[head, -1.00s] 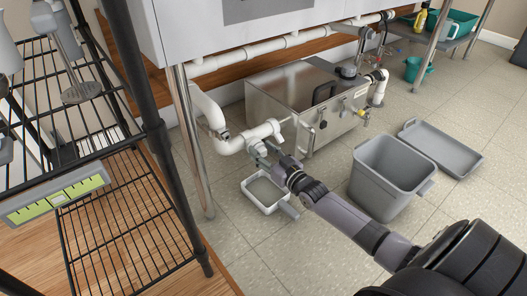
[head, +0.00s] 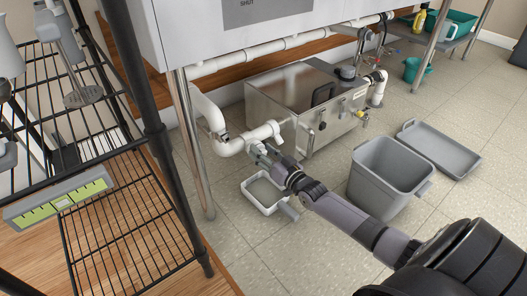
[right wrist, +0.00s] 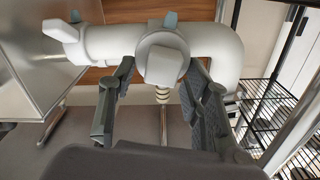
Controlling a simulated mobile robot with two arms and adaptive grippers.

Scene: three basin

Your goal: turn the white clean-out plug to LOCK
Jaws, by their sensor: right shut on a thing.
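The white clean-out plug (right wrist: 163,66) faces my right wrist camera, on a fitting of the white drain pipe (right wrist: 218,42). My right gripper (right wrist: 161,72) has one finger on each side of the plug and is shut on it. In the head view the right gripper (head: 257,151) is at the pipe end (head: 232,145), left of the steel box, and mostly hides the plug. I cannot read any LOCK mark or tell how far the plug is turned. My left gripper is in neither view.
A steel box (head: 290,85) stands right of the pipe. A small grey-white tray (head: 249,204) lies on the floor below my gripper. A grey bin (head: 372,190) and a flat grey tray (head: 440,150) are to the right. A black wire shelf (head: 125,225) is at left.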

